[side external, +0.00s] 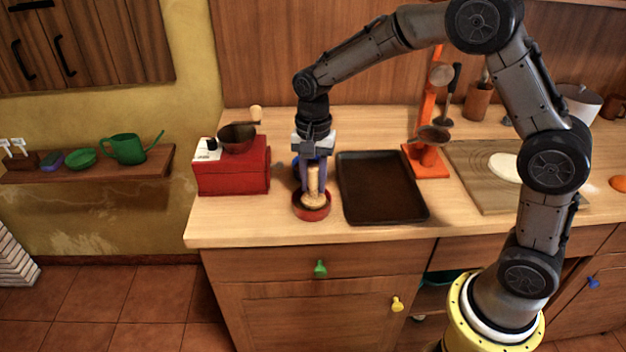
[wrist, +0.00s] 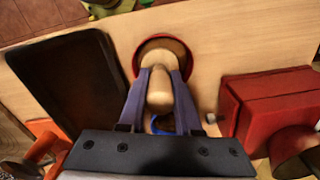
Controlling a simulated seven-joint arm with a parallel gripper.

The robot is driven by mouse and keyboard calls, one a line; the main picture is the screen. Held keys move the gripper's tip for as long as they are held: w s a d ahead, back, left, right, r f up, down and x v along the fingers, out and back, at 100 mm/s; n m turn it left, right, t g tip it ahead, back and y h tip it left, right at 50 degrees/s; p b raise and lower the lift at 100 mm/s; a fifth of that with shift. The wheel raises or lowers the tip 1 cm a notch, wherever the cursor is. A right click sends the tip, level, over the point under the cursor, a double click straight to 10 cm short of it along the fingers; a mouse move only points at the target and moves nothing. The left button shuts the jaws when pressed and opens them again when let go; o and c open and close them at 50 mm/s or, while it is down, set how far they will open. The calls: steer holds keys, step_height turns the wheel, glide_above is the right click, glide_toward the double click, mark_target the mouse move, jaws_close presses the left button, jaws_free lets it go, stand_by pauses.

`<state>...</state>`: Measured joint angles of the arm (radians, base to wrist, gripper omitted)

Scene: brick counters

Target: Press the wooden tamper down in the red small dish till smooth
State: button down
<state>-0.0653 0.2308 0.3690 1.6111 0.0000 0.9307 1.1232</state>
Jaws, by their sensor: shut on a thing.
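The wooden tamper (side external: 313,186) is a pale, turned wooden piece with a wide lower end. My gripper (side external: 314,168) points down and is shut on its handle. The tamper's lower end is in or just over the red small dish (side external: 311,214), which stands near the counter's front edge. In the wrist view the tamper (wrist: 160,92) lies between the blue fingers of my gripper (wrist: 160,80), and the red rim of the dish (wrist: 140,45) shows beyond it. The tamper hides much of the dish's inside; whether it touches the contents I cannot tell.
A black tray (side external: 382,188) lies close to the right of the dish. A red box-shaped grinder (side external: 233,175) stands to the left. A blue-rimmed dish (wrist: 163,125) is partly hidden behind my gripper.

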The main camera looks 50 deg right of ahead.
steer(key=shift+f, duration=0.1)
steer(key=shift+f, duration=0.95)
steer(key=shift+r, duration=1.1)
steer(key=shift+f, duration=1.05)
steer(key=shift+r, duration=1)
